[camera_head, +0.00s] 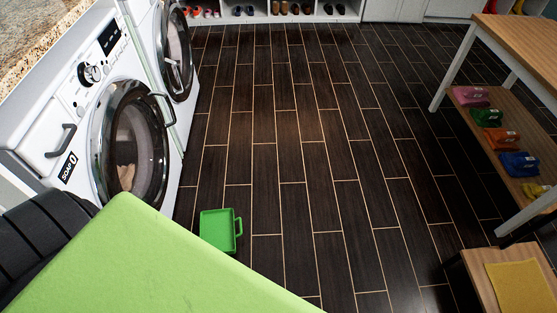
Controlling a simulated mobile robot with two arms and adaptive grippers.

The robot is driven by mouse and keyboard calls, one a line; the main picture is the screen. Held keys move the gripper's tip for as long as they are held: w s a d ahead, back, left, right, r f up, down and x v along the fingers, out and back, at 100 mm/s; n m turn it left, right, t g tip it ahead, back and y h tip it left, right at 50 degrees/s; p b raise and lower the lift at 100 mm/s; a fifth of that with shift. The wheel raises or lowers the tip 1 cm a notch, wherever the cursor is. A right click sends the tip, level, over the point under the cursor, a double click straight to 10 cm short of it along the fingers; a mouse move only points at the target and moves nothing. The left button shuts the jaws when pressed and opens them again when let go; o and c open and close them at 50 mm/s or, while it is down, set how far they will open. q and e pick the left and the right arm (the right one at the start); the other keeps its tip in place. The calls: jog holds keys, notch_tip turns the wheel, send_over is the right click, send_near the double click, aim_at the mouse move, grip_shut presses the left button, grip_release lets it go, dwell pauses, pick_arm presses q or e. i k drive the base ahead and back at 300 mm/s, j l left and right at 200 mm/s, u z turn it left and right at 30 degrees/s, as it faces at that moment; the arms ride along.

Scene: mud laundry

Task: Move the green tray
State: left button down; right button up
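Neither gripper can be made out, so I cannot tell whether one touches the slab.
White front-loading machines (130,150) line the left. A dark ribbed object (40,230) is beside the slab. A wooden table (525,45) with colored packets on its lower shelf and a low bench (485,285) stand at right. The middle floor is clear. Shoes line the back.

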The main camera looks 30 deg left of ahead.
aim_at(217, 227)
jog(key=i+u, duration=0.2)
jog(key=i, duration=0.3)
jog(key=i+l+u, duration=0.15)
jog(key=i, duration=0.35)
jog(key=i+l+u, duration=0.2)
jog(key=i, duration=0.25)
jog(key=i+u, duration=0.2)
jog(key=u, duration=0.2)
jog(key=i+l+u, duration=0.1)
jog(key=u, duration=0.35)
jog(key=i+l+u, duration=0.2)
jog(key=u, duration=0.2)
jog(key=i+l+u, duration=0.2)
jog(key=u, duration=0.25)
jog(key=i+l+u, duration=0.1)
jog(key=l+u, duration=0.3)
jog(key=j, duration=0.1)
